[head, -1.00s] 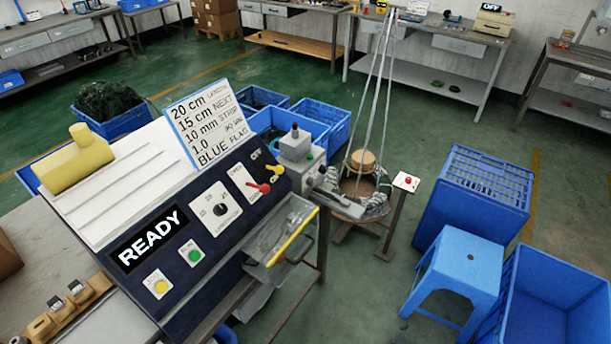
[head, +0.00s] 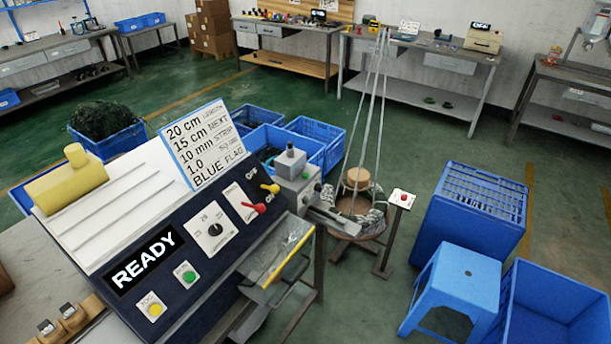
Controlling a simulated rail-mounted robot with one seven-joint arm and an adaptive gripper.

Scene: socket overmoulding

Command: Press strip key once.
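The machine's dark sloping control panel (head: 190,255) fills the lower left of the head view. It has a lit READY display (head: 143,260), a yellow button (head: 154,309) and a green button (head: 189,275), each on a small white label plate. Above them are a black dial (head: 214,230), a red lever (head: 254,211) and a yellow lever (head: 270,189). The small labels are too blurred for me to tell which control is the strip key. My gripper is not in view, and nothing touches the panel's controls.
A red button on a post (head: 402,198), a blue stool (head: 460,280) and blue crates (head: 472,205) stand right, with open green floor between.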

